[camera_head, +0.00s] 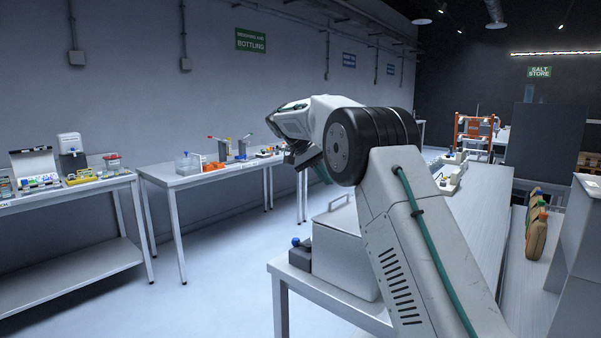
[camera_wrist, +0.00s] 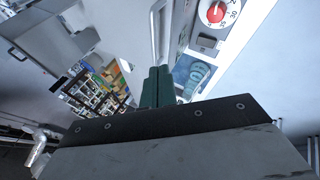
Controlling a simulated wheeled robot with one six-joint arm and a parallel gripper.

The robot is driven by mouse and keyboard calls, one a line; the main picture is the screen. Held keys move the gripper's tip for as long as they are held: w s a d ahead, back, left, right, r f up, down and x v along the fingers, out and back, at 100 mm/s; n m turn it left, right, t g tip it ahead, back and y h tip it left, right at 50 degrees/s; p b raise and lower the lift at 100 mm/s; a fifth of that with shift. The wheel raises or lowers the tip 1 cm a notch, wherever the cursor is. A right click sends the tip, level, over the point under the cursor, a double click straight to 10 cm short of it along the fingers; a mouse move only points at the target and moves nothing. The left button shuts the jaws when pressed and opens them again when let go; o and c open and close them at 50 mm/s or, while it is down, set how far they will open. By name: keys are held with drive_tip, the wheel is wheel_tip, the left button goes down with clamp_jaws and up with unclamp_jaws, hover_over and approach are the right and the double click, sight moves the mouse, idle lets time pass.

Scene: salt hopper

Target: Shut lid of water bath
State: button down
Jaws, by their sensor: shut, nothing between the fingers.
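In the head view a pale box-shaped unit (camera_head: 342,262), which looks like the water bath, stands at the near end of the bench. A thin handle (camera_head: 338,203) shows on its top. My arm hides its right side, and I cannot tell how its lid stands. In the wrist view my gripper (camera_wrist: 157,87) has its green fingers shut together and empty. A pale metal bar (camera_wrist: 156,38) shows just beyond the fingertips; contact is unclear. My fingers are mostly hidden in the head view.
A dark block with a blue knob (camera_head: 300,254) stands left of the box. A side table (camera_head: 205,178) with bins and tools is further left, past open floor. An orange rack (camera_head: 474,134) stands at the back.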

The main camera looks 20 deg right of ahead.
drive_tip(key=w+a+r, duration=0.2)
drive_tip(key=w+a, duration=0.3)
drive_tip(key=a, duration=0.1)
drive_tip(key=shift+w+a, duration=0.35)
drive_tip(key=shift+a, duration=0.05)
wheel_tip(320, 180, down, 7)
drive_tip(key=s+a+n+y, duration=0.1)
drive_tip(key=a+n, duration=0.1)
drive_tip(key=n, duration=0.2)
drive_tip(key=s+a+f+n+t+y, duration=0.1)
drive_tip(key=s+a+n+t+y, duration=0.1)
drive_tip(key=s, duration=2.5)
drive_tip(key=s+a+f+n+t+y, duration=0.1)
drive_tip(key=s+a, duration=0.4)
drive_tip(key=s, duration=2.2)
drive_tip(key=shift+a+n+t+y, duration=0.2)
drive_tip(key=shift+n+t+y, duration=0.4)
drive_tip(key=shift+n+y, duration=0.6)
